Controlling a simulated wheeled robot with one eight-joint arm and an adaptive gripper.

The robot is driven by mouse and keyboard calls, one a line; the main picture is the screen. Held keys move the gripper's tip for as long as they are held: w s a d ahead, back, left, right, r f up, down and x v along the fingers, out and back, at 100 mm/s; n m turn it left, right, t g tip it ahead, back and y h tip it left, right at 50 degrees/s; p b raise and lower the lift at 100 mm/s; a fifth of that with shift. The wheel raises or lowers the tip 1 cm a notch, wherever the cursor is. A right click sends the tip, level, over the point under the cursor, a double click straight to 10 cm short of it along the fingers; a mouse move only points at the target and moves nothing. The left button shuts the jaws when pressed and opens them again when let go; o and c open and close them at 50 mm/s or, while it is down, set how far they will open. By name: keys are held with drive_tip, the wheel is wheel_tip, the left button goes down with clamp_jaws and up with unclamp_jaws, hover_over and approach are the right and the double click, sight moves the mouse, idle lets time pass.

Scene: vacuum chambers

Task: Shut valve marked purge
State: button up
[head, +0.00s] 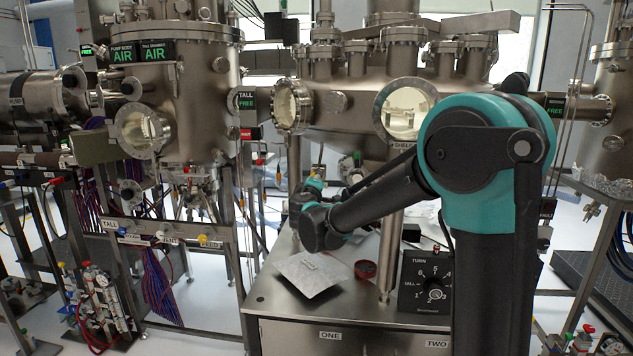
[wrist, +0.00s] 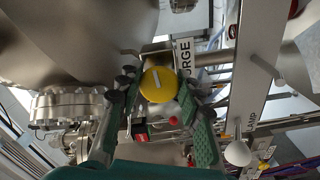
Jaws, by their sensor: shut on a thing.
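In the wrist view a round yellow knob (wrist: 158,84) with a white line across its face sits between the fingers of my gripper (wrist: 157,93). The fingers are closed against its two sides. The white line runs diagonally in this picture. A white label (wrist: 185,57) beside the knob reads "RGE", its start hidden or cut off.
In the head view a panel with blue, white and yellow knobs (head: 160,234) stands left.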

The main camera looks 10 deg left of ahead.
drive_tip(key=shift+f+m, duration=0.1)
drive_tip(key=shift+m, duration=0.4)
drive_tip(key=o, duration=1.2)
drive_tip(key=shift+s, duration=0.15)
drive_tip(key=s, duration=1.1)
drive_tip(key=shift+s+a, duration=0.15)
drive_tip(key=shift+s, duration=0.25)
